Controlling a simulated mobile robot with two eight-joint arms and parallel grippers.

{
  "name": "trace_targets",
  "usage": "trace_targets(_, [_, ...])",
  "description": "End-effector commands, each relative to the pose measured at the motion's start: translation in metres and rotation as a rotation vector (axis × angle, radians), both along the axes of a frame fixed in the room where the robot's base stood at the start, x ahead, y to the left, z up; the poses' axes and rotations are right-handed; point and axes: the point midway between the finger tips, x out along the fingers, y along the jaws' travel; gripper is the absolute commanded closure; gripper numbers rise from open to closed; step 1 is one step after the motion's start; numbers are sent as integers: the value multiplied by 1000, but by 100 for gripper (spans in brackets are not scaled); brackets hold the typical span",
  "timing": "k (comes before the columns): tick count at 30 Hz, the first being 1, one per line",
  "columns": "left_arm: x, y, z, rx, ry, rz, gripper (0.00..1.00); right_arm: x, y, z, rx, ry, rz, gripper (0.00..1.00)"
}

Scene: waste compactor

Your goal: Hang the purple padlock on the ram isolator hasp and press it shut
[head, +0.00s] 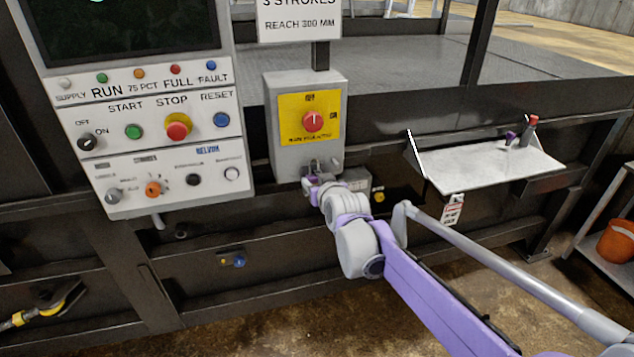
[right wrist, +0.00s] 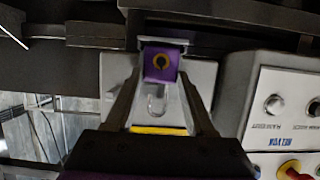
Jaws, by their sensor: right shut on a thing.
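The ram isolator is a grey box (head: 279,132) with a yellow plate and a red knob (head: 313,121). Its small grey hasp (head: 322,166) is at the lower edge of the box. My right gripper (head: 313,184) is just below the hasp, shut on the purple padlock. In the right wrist view the padlock (right wrist: 160,64) shows its purple face and dark keyhole ring between my fingertips (right wrist: 161,74). A grey U-shaped loop shows beside the padlock; I cannot tell whether it passes through the hasp. My left gripper is not in view.
The control panel (head: 155,200) stands left of the isolator. A tilted grey shelf (head: 480,163) at right carries a small purple item (head: 511,137) and a red-topped item (head: 530,128). An orange bucket (head: 616,241) stands far right.

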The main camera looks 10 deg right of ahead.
Motion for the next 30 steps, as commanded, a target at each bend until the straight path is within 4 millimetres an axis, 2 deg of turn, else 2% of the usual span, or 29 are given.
trace_targets(15, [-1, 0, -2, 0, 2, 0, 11, 0, 0, -4, 0, 0, 0, 90])
trace_targets(16, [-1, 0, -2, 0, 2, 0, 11, 0, 0, -4, 0, 0, 0, 40])
trace_targets(21, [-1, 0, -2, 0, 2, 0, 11, 0, 0, -4, 0, 0, 0, 11])
trace_targets(27, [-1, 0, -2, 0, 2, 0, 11, 0, 0, -4, 0, 0, 0, 11])
trace_targets(30, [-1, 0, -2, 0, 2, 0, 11, 0, 0, -4, 0, 0, 0, 16])
